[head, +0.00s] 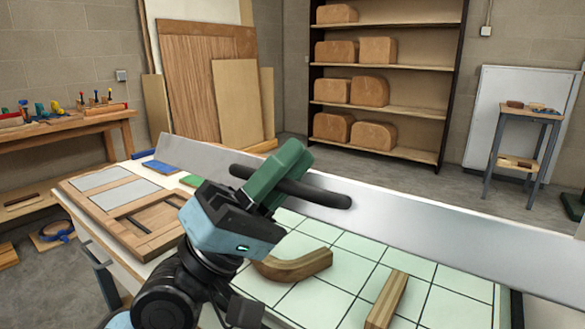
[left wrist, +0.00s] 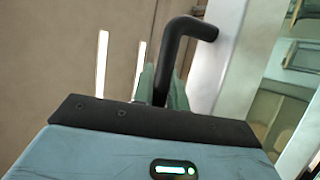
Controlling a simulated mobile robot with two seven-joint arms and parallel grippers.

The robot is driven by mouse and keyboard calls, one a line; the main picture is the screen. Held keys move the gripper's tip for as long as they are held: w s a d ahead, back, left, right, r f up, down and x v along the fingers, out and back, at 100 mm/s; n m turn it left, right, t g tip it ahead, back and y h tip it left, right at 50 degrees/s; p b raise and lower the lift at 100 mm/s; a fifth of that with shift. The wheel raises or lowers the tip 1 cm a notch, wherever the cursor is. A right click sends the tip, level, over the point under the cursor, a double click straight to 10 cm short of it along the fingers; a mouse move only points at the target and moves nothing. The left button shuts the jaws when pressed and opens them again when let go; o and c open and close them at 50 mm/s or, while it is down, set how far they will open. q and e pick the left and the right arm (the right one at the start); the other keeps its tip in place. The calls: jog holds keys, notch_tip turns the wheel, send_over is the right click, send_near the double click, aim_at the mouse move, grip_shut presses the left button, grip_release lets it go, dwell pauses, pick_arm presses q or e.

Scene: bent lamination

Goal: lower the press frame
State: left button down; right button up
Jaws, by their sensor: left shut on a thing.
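The press frame (head: 430,225) shows as a long silver-grey bar running across the worktable from the back left to the right edge of the head view. A black bar handle (head: 325,197) sits on its near side. My left gripper (head: 277,178), with green fingers, is shut on this handle. In the left wrist view the bent black handle (left wrist: 186,30) passes between the fingers (left wrist: 163,88) and joins the pale frame (left wrist: 232,50). The fingers hide part of the handle. My right gripper is not in view.
Below the frame lies a pale green gridded surface (head: 340,300) with a curved wooden piece (head: 300,264) and a straight wooden strip (head: 388,299). A wooden frame panel (head: 85,198) lies on the table's left. A shelf of wooden forms (head: 385,107) stands behind.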

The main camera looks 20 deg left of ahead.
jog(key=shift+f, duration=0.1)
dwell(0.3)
pick_arm(q)
jog(key=c, duration=1.7)
grip_release()
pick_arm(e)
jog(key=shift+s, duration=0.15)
